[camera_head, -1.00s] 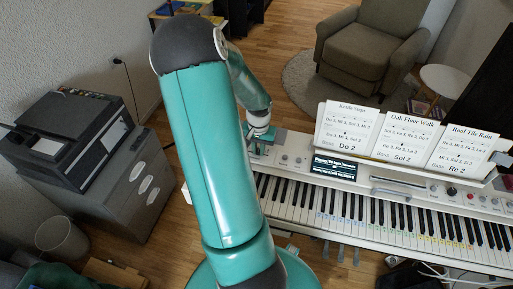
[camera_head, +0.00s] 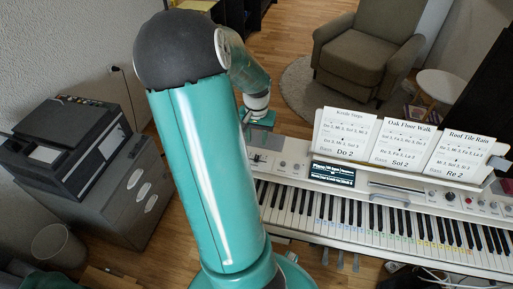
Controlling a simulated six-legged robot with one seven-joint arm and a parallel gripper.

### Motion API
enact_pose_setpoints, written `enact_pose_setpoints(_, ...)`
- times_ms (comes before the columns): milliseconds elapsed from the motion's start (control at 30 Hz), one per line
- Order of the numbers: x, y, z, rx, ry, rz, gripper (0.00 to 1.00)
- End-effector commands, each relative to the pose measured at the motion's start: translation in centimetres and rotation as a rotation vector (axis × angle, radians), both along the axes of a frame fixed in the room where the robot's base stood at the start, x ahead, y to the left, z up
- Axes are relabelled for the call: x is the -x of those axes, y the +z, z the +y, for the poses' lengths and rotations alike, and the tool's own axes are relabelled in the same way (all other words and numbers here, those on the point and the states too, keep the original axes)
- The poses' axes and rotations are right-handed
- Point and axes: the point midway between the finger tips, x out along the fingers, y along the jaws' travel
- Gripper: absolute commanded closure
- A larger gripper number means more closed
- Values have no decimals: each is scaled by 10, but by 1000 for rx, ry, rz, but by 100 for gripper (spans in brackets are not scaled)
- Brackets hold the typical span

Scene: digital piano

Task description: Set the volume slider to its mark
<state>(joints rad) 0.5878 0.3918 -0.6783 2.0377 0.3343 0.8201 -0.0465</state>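The digital piano (camera_head: 400,237) runs from the centre to the right edge, with its control panel behind the keys. The left end of the panel (camera_head: 262,160) shows small dark controls; the volume slider is probably among them, but it and its mark are too small to make out. My gripper (camera_head: 250,126) is behind and above this left end, apart from the small controls in the picture. Its fingers are small and partly hidden, so I cannot tell whether they are open or shut.
Sheet cards stand on the music rest (camera_head: 393,158), right of a lit display (camera_head: 333,174). A cabinet with a printer (camera_head: 75,150) stands at left. An armchair (camera_head: 365,50) and a small round table (camera_head: 441,86) are behind the piano. Several knobs line the panel's right.

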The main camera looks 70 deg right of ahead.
Motion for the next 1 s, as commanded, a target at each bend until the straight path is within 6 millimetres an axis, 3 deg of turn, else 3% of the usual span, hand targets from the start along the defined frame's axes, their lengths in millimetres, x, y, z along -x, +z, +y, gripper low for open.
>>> enact_pose_setpoints(100, -1, 23, 0, 2, 1, -3, 64)
enact_pose_setpoints(300, 0, 42, 0, 0, 0, -1, 64)
enact_pose_setpoints(1000, -4, 45, 4, -1, 11, -6, 64)
